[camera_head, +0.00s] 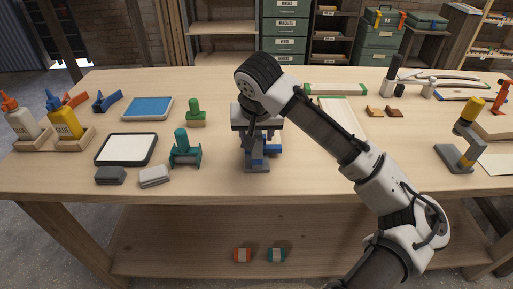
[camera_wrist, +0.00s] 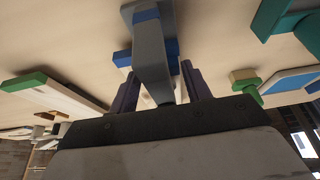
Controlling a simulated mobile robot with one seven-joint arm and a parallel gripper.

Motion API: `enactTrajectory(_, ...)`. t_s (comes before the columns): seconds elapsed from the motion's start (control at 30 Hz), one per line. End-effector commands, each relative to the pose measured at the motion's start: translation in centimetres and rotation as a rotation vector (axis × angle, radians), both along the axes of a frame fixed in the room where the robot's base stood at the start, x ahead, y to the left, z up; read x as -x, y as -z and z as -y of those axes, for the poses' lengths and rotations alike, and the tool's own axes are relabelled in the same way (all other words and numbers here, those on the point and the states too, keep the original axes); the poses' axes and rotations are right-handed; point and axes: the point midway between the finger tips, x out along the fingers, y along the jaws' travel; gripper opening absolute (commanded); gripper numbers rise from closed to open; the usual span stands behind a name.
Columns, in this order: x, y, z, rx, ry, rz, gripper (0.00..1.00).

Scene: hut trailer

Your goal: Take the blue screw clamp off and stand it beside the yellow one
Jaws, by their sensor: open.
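The blue screw clamp (camera_head: 257,161), grey with blue parts, stands upright near the front middle of the bench, directly below my gripper (camera_head: 259,134). My wrist and gripper hide its upper part in the head view. In the wrist view the grey bar of the clamp (camera_wrist: 150,45) passes between the two fingers of my gripper (camera_wrist: 160,72), which are open, with a gap visible on the right side. What the clamp grips is not clear. The yellow screw clamp (camera_head: 466,130), with a grey frame and yellow handle, stands upright at the bench's right.
A pale board with green ends (camera_head: 340,117) lies behind my arm. The bench (camera_head: 330,180) is bare toward the front right, partly under my arm.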

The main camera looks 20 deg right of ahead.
Motion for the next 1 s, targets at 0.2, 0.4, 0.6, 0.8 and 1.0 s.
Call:
enactTrajectory(0.2,0.01,-0.03,0.0,0.0,0.0,0.0,0.31)
enactTrajectory(0.4,0.02,-0.05,-0.01,0.0,0.0,0.0,0.05)
enactTrajectory(0.6,0.01,-0.06,-0.01,0.0,0.0,0.0,0.0)
enactTrajectory(0.8,0.01,-0.07,-0.01,-0.001,0.0,0.0,0.0)
enactTrajectory(1.0,0.02,-0.08,-0.02,-0.001,0.0,0.0,0.0)
